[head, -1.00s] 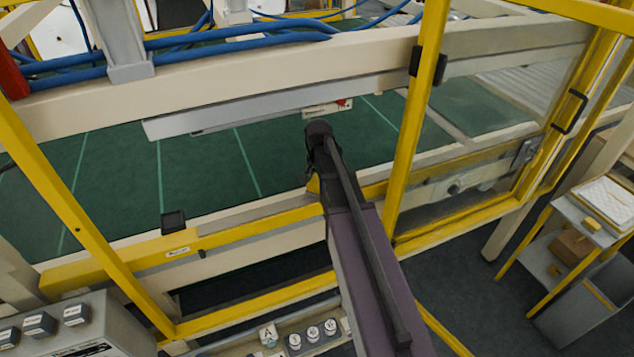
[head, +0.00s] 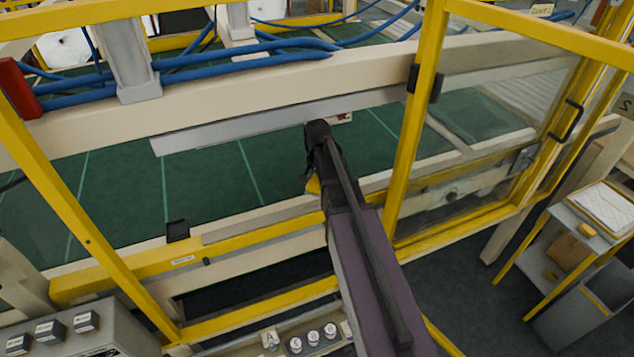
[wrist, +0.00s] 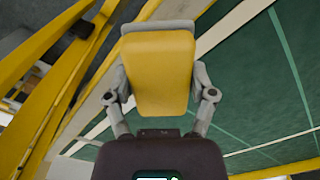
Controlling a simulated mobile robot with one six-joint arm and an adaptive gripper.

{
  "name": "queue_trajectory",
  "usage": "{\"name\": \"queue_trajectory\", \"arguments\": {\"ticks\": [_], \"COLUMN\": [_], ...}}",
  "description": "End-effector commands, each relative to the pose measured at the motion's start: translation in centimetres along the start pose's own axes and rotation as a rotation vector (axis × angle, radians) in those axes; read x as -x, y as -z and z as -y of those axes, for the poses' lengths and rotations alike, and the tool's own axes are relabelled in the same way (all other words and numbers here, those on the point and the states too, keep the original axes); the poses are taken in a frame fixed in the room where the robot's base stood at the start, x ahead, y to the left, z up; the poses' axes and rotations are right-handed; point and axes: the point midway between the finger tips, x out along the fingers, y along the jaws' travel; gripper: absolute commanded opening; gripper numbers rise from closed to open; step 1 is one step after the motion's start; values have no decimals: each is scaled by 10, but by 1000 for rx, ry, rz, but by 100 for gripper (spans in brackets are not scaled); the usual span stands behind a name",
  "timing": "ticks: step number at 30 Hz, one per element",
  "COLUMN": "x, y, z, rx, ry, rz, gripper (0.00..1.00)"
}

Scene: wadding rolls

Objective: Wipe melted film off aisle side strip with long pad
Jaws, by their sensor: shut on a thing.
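My gripper (wrist: 160,84) is shut on a yellow pad (wrist: 162,60), one grey finger on each side, in the wrist view. A grey edge shows at the pad's far end. In the head view my arm's dark end hides most of the gripper, and only a small yellow piece of the pad (head: 313,186) shows beside it. It is over the near edge of the green bed. A pale grey strip (head: 262,218) runs along that near edge, beside the yellow rail. I cannot tell whether the pad touches it. I cannot make out any melted film.
Yellow guard posts (head: 414,130) and a yellow rail (head: 245,234) frame the opening. A grey bar (head: 230,130) hangs below the cream beam (head: 220,93) over the green bed (head: 205,185). A clear guard panel (head: 500,110) is to the right. A control box (head: 80,335) is at lower left.

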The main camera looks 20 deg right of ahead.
Motion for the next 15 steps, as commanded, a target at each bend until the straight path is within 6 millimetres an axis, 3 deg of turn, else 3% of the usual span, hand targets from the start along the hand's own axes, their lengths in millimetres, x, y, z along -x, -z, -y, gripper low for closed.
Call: {"name": "queue_trajectory", "arguments": {"ticks": [8, 15], "x": [-7, -29], "y": [0, 0], "z": [0, 1], "rx": [1, 1], "ry": [0, 0], "rz": [0, 0], "gripper": [34, 34]}}
